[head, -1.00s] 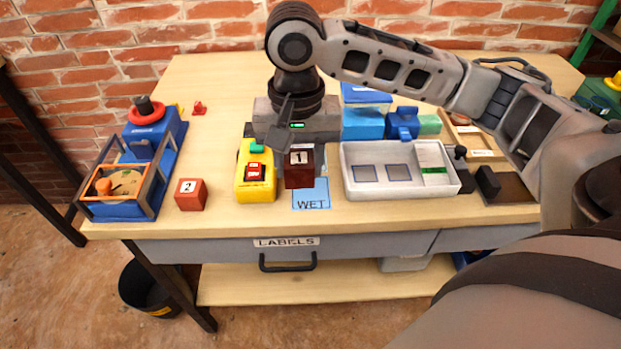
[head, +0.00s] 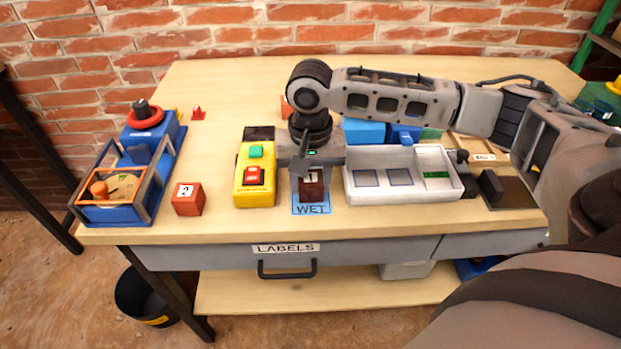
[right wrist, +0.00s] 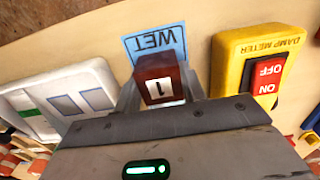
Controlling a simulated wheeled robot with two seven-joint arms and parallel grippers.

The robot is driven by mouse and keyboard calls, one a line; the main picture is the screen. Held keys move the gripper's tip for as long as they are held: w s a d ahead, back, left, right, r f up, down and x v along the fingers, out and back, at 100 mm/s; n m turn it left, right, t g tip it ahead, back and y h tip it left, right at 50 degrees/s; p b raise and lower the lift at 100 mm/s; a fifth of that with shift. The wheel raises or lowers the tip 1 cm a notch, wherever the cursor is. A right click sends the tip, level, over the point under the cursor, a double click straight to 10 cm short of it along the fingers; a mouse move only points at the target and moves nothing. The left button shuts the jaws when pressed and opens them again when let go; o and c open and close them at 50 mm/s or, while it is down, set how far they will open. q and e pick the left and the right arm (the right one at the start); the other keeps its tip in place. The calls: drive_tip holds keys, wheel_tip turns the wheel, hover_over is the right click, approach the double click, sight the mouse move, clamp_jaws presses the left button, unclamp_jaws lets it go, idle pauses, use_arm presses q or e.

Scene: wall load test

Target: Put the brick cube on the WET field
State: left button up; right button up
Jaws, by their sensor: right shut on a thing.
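The dark red brick cube marked 1 (head: 312,187) is between the fingers of my right gripper (head: 311,176), which is shut on it. It also shows in the right wrist view (right wrist: 158,78), number face toward the camera. The light blue WET field (head: 311,210) lies at the table's front; in the head view the cube overlaps it, with blue showing around its lower part. In the right wrist view the WET field (right wrist: 157,43) shows just past the cube. I cannot tell whether the cube touches it. My left gripper is not in view.
The yellow damp meter (head: 255,178) stands close left of the field, and a white tray (head: 402,193) close right. A second brick cube marked 2 (head: 187,199) sits further left, beside a blue framed device (head: 128,175). The table's front edge is near.

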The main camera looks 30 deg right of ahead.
sight(310, 178)
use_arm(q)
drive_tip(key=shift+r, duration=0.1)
use_arm(e)
drive_tip(key=o, duration=1.1)
drive_tip(key=shift+f, duration=0.15)
drive_tip(key=shift+c, duration=0.2)
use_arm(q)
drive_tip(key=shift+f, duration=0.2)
use_arm(e)
drive_tip(key=shift+r, duration=0.2)
use_arm(q)
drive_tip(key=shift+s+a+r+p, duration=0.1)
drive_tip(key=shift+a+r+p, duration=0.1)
drive_tip(key=shift+p, duration=0.65)
use_arm(e)
wheel_tip(310, 178, up, 12)
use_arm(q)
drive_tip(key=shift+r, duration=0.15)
